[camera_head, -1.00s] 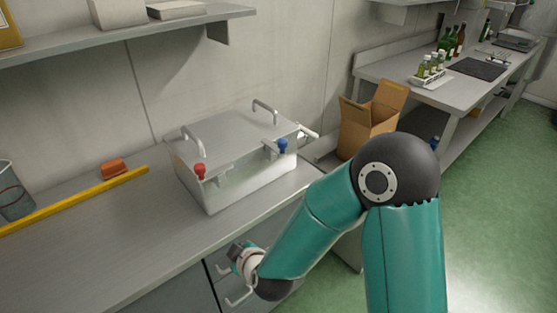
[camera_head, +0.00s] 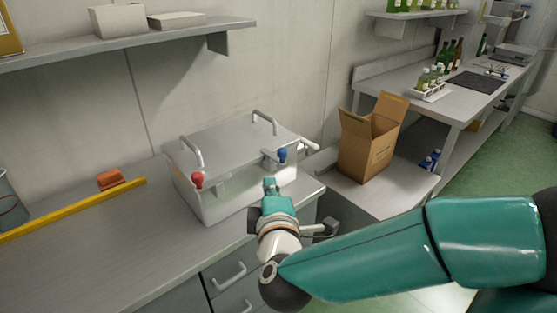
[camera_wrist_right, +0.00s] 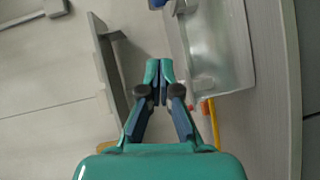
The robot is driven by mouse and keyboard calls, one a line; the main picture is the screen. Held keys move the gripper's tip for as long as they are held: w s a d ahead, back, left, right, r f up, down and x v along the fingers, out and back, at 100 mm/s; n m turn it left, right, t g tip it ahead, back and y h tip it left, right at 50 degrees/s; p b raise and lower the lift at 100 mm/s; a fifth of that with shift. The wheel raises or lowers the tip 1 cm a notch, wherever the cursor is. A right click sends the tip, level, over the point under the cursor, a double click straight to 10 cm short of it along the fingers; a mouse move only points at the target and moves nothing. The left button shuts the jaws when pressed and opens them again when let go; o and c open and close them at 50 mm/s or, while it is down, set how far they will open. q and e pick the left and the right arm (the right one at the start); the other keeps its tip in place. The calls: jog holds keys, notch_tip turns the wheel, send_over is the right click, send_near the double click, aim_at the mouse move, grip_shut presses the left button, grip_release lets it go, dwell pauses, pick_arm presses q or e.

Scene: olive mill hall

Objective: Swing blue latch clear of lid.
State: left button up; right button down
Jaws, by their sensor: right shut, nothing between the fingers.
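The red latch (camera_head: 197,180) is at the left front. My right gripper (camera_head: 270,184) is shut and empty in front of the box, just below and left of the blue latch in the picture. It looks apart from the latch, but depth is hard to judge. In the wrist view the shut fingertips (camera_wrist_right: 159,66) point past the box wall (camera_wrist_right: 220,45). My left gripper is out of view.
A wall shelf (camera_head: 130,38) runs above the bench. A yellow bar (camera_head: 75,209) and an orange block (camera_head: 111,178) lie left of the box. An open cardboard carton (camera_head: 367,150) stands to its right. The bench front left of my arm is clear.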

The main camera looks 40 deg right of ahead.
send_near(277, 160)
jog(key=w+r, duration=0.2)
jog(key=w, duration=0.3)
jog(key=shift+w+d+f, duration=0.15)
jog(key=shift+d+f, duration=0.05)
jog(key=shift+d, duration=0.45)
jog(key=shift+w+d+f, duration=0.15)
jog(key=shift+w+d, duration=0.05)
jog(key=shift+d, duration=0.45)
